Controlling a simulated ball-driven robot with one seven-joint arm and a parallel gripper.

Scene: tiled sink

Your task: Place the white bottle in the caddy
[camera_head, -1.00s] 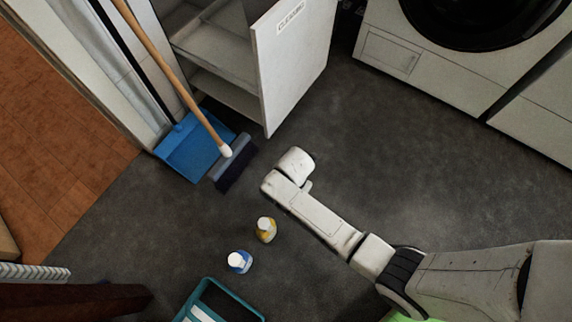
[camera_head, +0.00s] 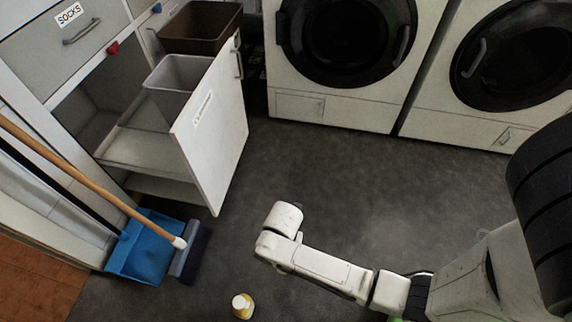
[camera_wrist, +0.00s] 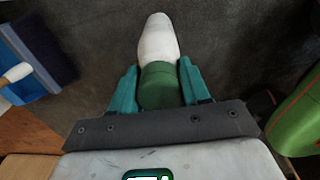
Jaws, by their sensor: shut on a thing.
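The white bottle (camera_wrist: 158,38), with a green end (camera_wrist: 158,86), is between the teal fingers of my gripper (camera_wrist: 158,68) in the wrist view. The fingers are shut on the green end, and the white end points away from my gripper. The bottle is above the dark floor. In the head view my arm reaches over the floor, and its end hides the fingers and the bottle. The caddy does not show in either view now.
A blue dustpan (camera_head: 146,247) and broom (camera_head: 192,252) are at left. An open cabinet door (camera_head: 211,125) juts out, with washing machines (camera_head: 346,62) behind. The middle floor is clear.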

